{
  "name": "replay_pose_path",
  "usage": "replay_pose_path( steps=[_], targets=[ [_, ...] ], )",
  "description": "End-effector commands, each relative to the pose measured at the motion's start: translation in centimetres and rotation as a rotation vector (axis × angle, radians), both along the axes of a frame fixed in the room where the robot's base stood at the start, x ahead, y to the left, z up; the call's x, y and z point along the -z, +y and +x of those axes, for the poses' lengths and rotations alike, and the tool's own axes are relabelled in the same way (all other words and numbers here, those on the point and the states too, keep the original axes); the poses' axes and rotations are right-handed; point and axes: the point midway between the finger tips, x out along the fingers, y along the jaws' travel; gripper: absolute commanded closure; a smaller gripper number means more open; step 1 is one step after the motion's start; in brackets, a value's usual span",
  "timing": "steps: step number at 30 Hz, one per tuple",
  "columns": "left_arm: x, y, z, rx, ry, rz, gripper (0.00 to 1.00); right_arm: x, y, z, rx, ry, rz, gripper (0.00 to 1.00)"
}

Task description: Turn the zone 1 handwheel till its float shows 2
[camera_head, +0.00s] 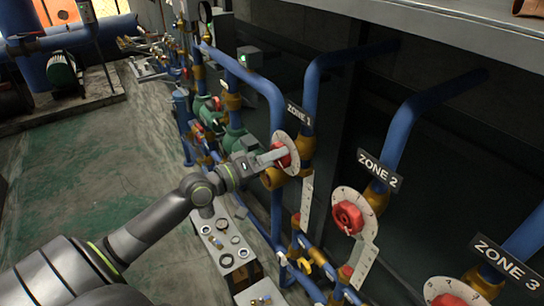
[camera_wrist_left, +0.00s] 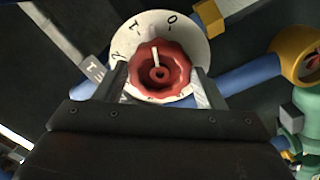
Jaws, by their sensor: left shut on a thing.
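The red zone 1 handwheel (camera_wrist_left: 160,72) sits on a round white dial (camera_wrist_left: 187,28) with dark numerals. Its white pointer line aims up, slightly left, toward the dial's numbered edge. In the head view the handwheel (camera_head: 283,157) is partly hidden by my left gripper (camera_head: 270,157). In the wrist view my left gripper (camera_wrist_left: 160,88) has one finger on each side of the wheel and is shut on it. A pale scale plate (camera_head: 307,203) hangs below the zone 1 dial; its float reading is too small to tell. My right gripper is not in view.
The zone 2 handwheel (camera_head: 347,217) and zone 3 handwheel (camera_head: 449,300) stand to the right with their own dials. Blue pipes (camera_head: 312,85) run up behind. A pale bench (camera_head: 222,240) with small parts stands below my left forearm. Green floor is clear at left.

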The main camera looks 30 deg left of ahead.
Motion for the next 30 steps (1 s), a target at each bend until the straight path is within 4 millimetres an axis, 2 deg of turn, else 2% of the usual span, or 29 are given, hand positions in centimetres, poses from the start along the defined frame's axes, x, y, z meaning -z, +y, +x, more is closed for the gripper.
replay_pose_path(
  steps=[7, 12, 18, 30],
  targets=[
    [-0.1, 0.0, 0.0, -0.001, 0.012, -0.031, 0.64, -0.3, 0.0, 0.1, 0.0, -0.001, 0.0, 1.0],
    [-0.3, 0.1, 0.0, -0.002, 0.085, -0.204, 0.64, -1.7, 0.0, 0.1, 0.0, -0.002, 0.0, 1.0],
    [-0.1, 0.1, 0.0, -0.003, 0.151, -0.364, 0.64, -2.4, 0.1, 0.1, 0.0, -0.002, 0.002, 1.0],
    [0.0, 0.0, 0.0, -0.003, 0.17, -0.408, 0.64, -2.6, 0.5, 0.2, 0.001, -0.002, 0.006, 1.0]
  ],
)
